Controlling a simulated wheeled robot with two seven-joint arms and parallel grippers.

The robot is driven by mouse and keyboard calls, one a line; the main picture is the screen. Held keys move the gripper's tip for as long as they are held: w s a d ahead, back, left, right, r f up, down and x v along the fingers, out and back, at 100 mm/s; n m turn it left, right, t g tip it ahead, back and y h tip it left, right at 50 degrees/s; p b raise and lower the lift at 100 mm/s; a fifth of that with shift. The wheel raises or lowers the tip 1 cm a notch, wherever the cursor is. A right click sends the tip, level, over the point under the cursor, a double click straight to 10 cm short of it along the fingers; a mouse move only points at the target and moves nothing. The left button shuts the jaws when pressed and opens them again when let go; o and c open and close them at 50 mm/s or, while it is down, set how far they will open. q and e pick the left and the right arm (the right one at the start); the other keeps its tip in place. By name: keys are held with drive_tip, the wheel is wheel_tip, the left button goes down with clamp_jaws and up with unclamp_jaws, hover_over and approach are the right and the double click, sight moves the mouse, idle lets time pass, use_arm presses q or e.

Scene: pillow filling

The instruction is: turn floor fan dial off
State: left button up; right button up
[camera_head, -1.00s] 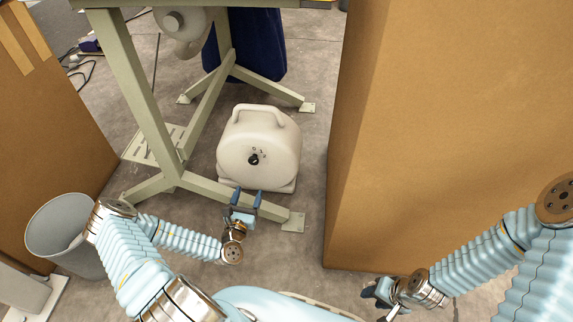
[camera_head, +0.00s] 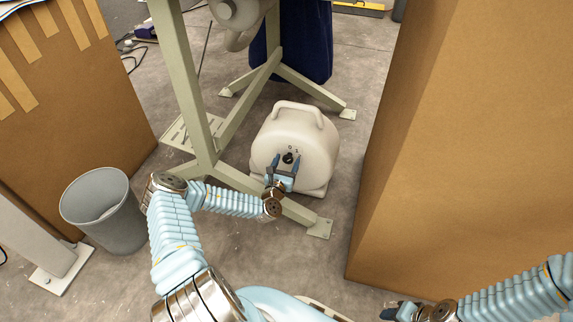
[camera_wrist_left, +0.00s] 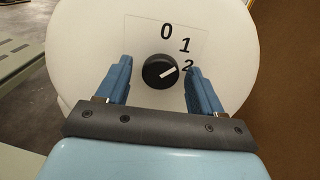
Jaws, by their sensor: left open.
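The floor fan (camera_head: 308,135) is a cream, rounded unit with a top handle, standing on the floor under the table frame. Its black dial (camera_head: 288,158) is on the front face. In the left wrist view the dial (camera_wrist_left: 160,71) shows a white pointer line aimed at the 2, with 0 and 1 above it. My left gripper (camera_head: 286,163) is open, with its blue fingers on either side of the dial, apart from it in the wrist view. My right gripper (camera_head: 390,313) is low at the bottom edge, partly cut off; its jaw state is unclear.
A green metal table frame (camera_head: 185,80) stands over and beside the fan, its foot bar close under my left arm. A large cardboard box (camera_head: 460,140) is to the right, another (camera_head: 90,95) to the left. A grey bin (camera_head: 110,225) stands left of my left arm.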

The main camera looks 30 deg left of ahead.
use_arm(q)
drive_tip(key=c, duration=1.1)
drive_tip(key=shift+o, duration=0.2)
drive_tip(key=shift+r+n+p, duration=0.15)
drive_tip(key=shift+n+p, duration=0.45)
drive_tip(key=shift+p, duration=0.25)
drive_tip(key=shift+n+p, duration=1)
drive_tip(key=shift+n, duration=0.1)
drive_tip(key=shift+n+p, duration=0.65)
drive_tip(key=shift+n, duration=0.55)
drive_tip(key=shift+d+n+p, duration=0.1)
drive_tip(key=shift+n+p, duration=0.35)
drive_tip(key=shift+n, duration=1.05)
drive_tip(key=o, duration=1.1)
drive_tip(key=shift+c, duration=0.2)
